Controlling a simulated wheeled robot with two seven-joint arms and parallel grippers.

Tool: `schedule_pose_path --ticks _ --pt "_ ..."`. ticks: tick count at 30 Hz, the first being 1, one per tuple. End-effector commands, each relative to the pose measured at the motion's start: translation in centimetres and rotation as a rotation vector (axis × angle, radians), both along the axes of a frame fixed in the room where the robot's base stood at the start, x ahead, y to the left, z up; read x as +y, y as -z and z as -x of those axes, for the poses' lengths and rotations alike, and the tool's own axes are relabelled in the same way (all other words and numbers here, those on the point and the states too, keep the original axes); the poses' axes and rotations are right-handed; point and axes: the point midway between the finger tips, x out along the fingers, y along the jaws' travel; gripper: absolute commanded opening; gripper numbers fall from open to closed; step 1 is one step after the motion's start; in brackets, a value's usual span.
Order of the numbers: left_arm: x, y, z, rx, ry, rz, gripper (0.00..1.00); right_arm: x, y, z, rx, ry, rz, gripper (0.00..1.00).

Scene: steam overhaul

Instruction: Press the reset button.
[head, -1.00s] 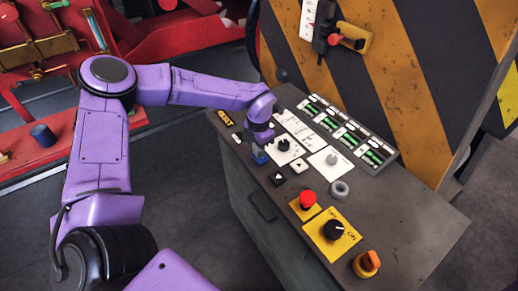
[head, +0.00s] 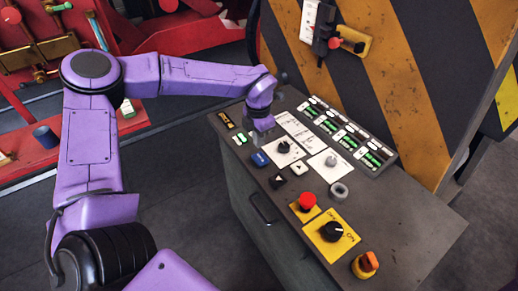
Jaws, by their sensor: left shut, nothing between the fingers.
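A blue button (head: 260,159) sits near the left end of the grey control console; its marking is too small to read, so I cannot tell for sure that it is the reset button. My left gripper (head: 266,134) is shut and empty, just behind the blue button, over the edge of the white label panel. A gap shows between the fingertips and the blue button; how high they hang is hard to tell. My right gripper is not in view.
The console (head: 405,225) also bears two arrow buttons, white dial panels, a red mushroom button (head: 307,200), a black knob (head: 331,231) on a yellow plate and an orange switch (head: 366,264). A striped panel (head: 375,75) rises behind it.

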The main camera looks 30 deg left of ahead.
Motion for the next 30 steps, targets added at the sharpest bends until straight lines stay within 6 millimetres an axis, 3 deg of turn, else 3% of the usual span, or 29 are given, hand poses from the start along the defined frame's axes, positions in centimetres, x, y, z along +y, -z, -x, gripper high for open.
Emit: schedule_pose_path --ticks 1,6,10,30 --pt "0.0 -0.8 -0.2 -0.008 0.0 0.0 0.0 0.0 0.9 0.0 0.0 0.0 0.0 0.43" --pt "-0.1 -4.4 -0.2 -0.008 0.002 -0.001 0.0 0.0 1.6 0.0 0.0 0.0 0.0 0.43" --pt "-0.1 -5.9 -0.2 -0.006 0.003 -0.001 0.0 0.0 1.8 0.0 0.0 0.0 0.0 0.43" --pt "-0.1 -6.4 -0.2 -0.006 0.002 -0.001 0.0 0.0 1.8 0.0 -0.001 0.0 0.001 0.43"
